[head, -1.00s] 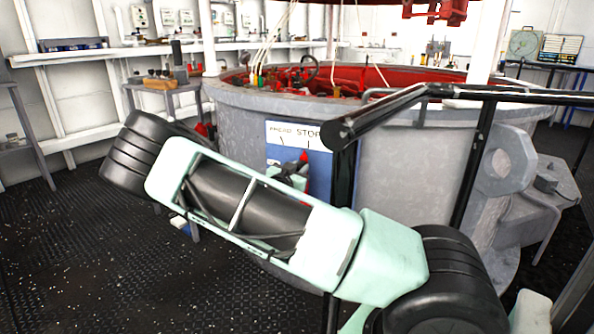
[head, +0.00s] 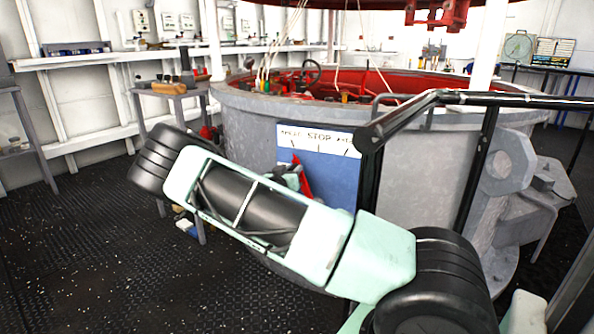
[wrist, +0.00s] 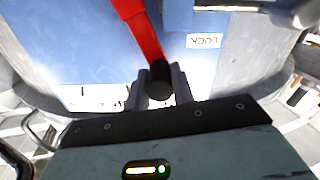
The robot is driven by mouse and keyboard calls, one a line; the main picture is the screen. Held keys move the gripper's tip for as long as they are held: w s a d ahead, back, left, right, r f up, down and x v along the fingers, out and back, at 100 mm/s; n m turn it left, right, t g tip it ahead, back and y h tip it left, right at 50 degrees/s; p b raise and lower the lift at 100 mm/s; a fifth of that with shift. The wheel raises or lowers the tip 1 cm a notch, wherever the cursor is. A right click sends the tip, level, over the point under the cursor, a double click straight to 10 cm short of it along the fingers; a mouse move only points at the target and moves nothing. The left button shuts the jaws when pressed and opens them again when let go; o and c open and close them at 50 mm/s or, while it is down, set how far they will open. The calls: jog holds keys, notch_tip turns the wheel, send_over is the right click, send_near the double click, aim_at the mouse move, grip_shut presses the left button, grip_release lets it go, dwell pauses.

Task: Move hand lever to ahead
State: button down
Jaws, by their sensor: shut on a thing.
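The hand lever (head: 304,178) is red and stands in front of a blue panel (head: 338,177) on the grey drum. Its upper end leans left, below the AHEAD end of the white label strip (head: 322,140); STOP is at the middle of the strip. In the wrist view the red lever (wrist: 142,32) ends in a black grip (wrist: 160,80). My gripper (wrist: 159,88) is shut on this grip, with a finger on each side. In the head view my arm hides the lever's lower part and most of the gripper.
A black handrail (head: 450,98) with a post crosses in front of the drum (head: 420,165), close to my arm. A small table (head: 172,88) stands behind at the left. The dark floor (head: 90,250) at the left is clear.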

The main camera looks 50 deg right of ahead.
jog(key=shift+w+a+f+n, duration=0.15)
jog(key=shift+w+n, duration=0.05)
jog(key=shift+w, duration=0.15)
jog(key=shift+w+a+f+n, duration=0.1)
jog(key=shift+w+a+n, duration=0.1)
jog(key=shift+w, duration=0.15)
jog(key=c, duration=1.2)
grip_release()
jog(key=shift+s, duration=0.15)
jog(key=p+v, duration=0.3)
jog(key=v, duration=1.4)
jog(key=shift+s+a, duration=0.1)
jog(key=shift+s, duration=0.05)
